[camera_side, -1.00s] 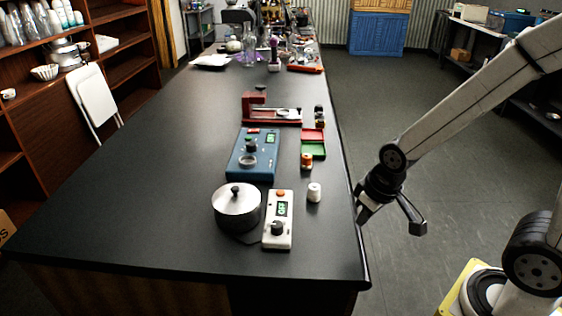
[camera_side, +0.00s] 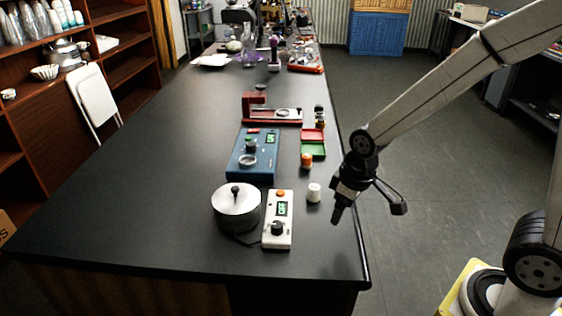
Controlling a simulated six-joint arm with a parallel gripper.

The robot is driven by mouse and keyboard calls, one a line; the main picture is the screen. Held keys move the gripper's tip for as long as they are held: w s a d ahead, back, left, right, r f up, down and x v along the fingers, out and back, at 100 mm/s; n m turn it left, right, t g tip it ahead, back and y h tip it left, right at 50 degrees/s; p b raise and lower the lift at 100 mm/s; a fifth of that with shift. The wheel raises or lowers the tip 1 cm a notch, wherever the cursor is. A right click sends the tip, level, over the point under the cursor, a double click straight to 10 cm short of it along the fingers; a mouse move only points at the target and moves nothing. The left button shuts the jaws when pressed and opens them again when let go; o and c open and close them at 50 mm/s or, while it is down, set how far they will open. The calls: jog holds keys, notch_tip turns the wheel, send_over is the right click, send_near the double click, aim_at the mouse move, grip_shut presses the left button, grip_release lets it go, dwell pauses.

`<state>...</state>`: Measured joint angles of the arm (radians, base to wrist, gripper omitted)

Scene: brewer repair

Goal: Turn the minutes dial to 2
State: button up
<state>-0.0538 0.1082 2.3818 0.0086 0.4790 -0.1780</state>
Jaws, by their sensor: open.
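A white control unit (camera_side: 279,240) lies near the front of the black bench. It has a black dial (camera_side: 277,228), a small lit green display (camera_side: 282,209) and an orange button (camera_side: 281,193). A blue box (camera_side: 240,172) behind it also carries a display and knobs. I cannot read the labels, so I cannot tell which knob is marked minutes, nor its setting. My gripper (camera_side: 368,211) is open and empty, with its fingers spread, in the air by the bench's right edge. It is to the right of the white unit and apart from it.
A lidded pot (camera_side: 236,208) stands left of the white unit. A small white cylinder (camera_side: 314,193) and an orange-topped bottle (camera_side: 307,161) stand to its right and behind. Red and green trays (camera_side: 313,150) and a red stand (camera_side: 247,108) are farther back. The bench's left side is clear.

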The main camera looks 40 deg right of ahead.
aim_at(277, 224)
jog(key=w+a+n, duration=0.2)
jog(key=w, duration=0.1)
jog(key=w+a+r+n+g, duration=0.1)
jog(key=w+a+n, duration=0.2)
jog(key=w, duration=0.1)
jog(key=w+a+n+g, duration=0.1)
jog(key=w+a+n, duration=0.1)
jog(key=w+a, duration=0.1)
jog(key=shift+w+r+n, duration=0.15)
jog(key=shift+r+n, duration=0.05)
jog(key=shift+n, duration=0.2)
jog(key=shift+w+a+n, duration=0.4)
jog(key=shift+a, duration=0.1)
jog(key=shift+s+a+f, duration=0.1)
jog(key=shift+f, duration=3.75)
grip_shut()
